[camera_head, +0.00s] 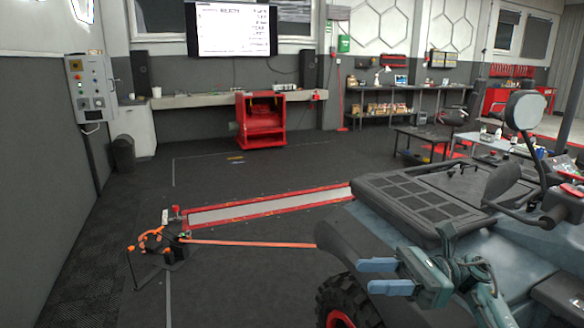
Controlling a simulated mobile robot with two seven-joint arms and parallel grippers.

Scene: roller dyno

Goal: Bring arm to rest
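My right gripper (382,276) is at the lower right of the head view. Its two blue fingers point left and stand apart with nothing between them. My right arm (480,290) comes in from the lower right corner, in front of a blue-grey vehicle (400,240). The gripper shows against the vehicle's side, above and right of its front wheel (345,305); whether it touches the body I cannot tell. My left arm and gripper are not in view.
A red-edged roller strip (260,207) and an orange strap (250,244) from a black floor stand (165,246) lie left of the vehicle. The grey floor (240,290) is mostly clear there. A control cabinet (90,88), red machine (262,120) and benches stand along the walls.

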